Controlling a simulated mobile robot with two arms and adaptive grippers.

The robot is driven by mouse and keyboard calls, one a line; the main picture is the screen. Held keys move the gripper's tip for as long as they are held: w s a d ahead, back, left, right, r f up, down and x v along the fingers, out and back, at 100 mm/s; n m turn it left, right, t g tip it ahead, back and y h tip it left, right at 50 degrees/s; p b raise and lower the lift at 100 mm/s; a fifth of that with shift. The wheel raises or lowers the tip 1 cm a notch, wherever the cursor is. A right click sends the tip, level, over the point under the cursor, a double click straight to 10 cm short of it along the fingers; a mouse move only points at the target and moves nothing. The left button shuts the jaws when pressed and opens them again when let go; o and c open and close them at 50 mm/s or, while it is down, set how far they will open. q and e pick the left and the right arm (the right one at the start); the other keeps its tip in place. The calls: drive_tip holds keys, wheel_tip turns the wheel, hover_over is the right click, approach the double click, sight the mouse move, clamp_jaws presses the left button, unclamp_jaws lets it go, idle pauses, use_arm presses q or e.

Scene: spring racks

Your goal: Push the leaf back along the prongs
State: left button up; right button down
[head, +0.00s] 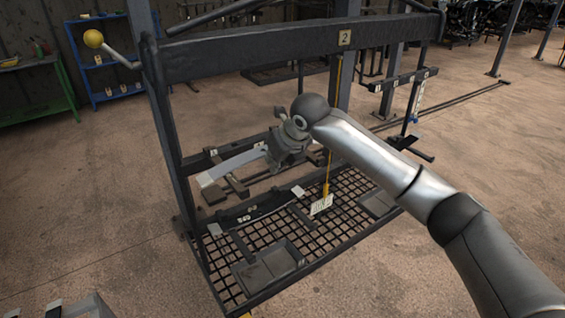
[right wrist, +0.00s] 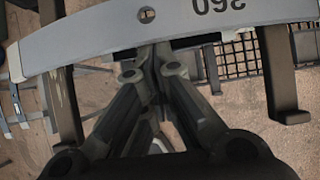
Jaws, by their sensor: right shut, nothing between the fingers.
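The leaf (head: 234,164) is a light grey, slightly curved steel strip resting across dark prongs (head: 239,188) on the rack. In the right wrist view the leaf (right wrist: 110,38) crosses the top, with a hole and an upside-down number. A prong (right wrist: 275,75) with an upturned end shows at right, and another runs down at left. My right gripper (head: 279,148) is at the leaf's right part, its fingers partly hidden in the head view. In the right wrist view its shut, empty fingertips (right wrist: 152,55) are at the leaf's near edge; whether they touch it I cannot tell. My left gripper is not in view.
The rack's dark top beam (head: 250,50) spans above my right arm. A yellow cord with a pendant (head: 326,190) hangs beside it. Below is a mesh shelf (head: 222,262) with a grey tray (head: 268,268). Open floor lies to the left.

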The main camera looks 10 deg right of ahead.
sight(265, 151)
drive_tip(key=shift+w+a+r+p, duration=0.1)
drive_tip(key=shift+w+a+p, duration=0.15)
drive_tip(key=shift+w, duration=0.35)
drive_tip(key=shift+w+a+p, duration=0.2)
drive_tip(key=shift+w+p, duration=0.15)
drive_tip(key=shift+w, duration=0.2)
drive_tip(key=shift+w+a+r+p, duration=0.1)
drive_tip(key=shift+w+a+p, duration=0.15)
drive_tip(key=shift+w, duration=0.35)
drive_tip(key=shift+w+a+f, duration=0.1)
drive_tip(key=shift+w+a, duration=0.05)
drive_tip(key=shift+w, duration=0.4)
drive_tip(key=shift+s+d+p, duration=0.25)
drive_tip(key=shift+s+p, duration=0.4)
drive_tip(key=shift+s, duration=0.05)
drive_tip(key=s, duration=0.1)
drive_tip(key=s+d+p, duration=0.1)
drive_tip(key=s, duration=0.2)
drive_tip(key=shift+s+d+p, duration=0.2)
drive_tip(key=shift+d+p, duration=0.1)
drive_tip(key=shift+p, duration=0.1)
drive_tip(key=shift+f, duration=0.1)
